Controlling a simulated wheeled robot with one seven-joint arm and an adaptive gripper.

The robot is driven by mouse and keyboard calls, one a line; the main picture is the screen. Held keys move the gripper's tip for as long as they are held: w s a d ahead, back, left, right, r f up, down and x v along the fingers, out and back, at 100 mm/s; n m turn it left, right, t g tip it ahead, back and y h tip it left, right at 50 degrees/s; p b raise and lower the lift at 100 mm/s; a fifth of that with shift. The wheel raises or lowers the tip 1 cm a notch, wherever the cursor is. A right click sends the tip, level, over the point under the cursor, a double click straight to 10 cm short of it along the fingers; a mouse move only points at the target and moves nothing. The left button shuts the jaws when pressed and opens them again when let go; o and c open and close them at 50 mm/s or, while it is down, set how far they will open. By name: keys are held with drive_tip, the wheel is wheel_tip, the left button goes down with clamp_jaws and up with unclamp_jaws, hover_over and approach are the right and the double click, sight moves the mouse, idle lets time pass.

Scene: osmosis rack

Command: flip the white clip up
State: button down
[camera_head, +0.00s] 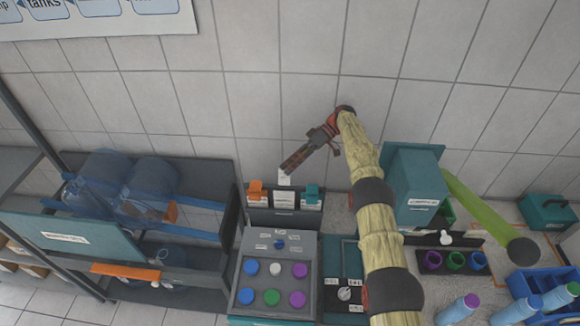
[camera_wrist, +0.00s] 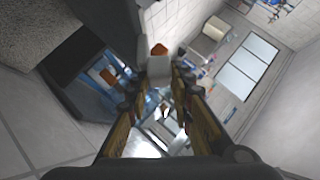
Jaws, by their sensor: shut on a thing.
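The white clip (camera_head: 284,198) is in the middle of a row of three on the dark holder behind the button box, between an orange clip (camera_head: 256,191) and a teal clip (camera_head: 312,194). A white piece of it stands up at the fingertips of my gripper (camera_head: 286,171). In the wrist view the white clip (camera_wrist: 159,69) lies between the two fingertips of my gripper (camera_wrist: 157,84), and the fingers are closed in on it. Its exact tilt is hard to tell. A small orange part (camera_wrist: 158,49) shows just beyond it.
The button box (camera_head: 263,257) with coloured round caps stands in front of the clips. Blue water bottles (camera_head: 148,190) lie on the rack at left. A teal box (camera_head: 412,190) stands to the right of my arm. The tiled wall is bare behind my gripper.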

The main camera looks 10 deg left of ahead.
drive_tip(key=c, duration=1.6)
unclamp_jaws()
drive_tip(key=shift+o, duration=0.2)
drive_tip(key=shift+r+p, duration=0.15)
drive_tip(key=shift+p, duration=0.15)
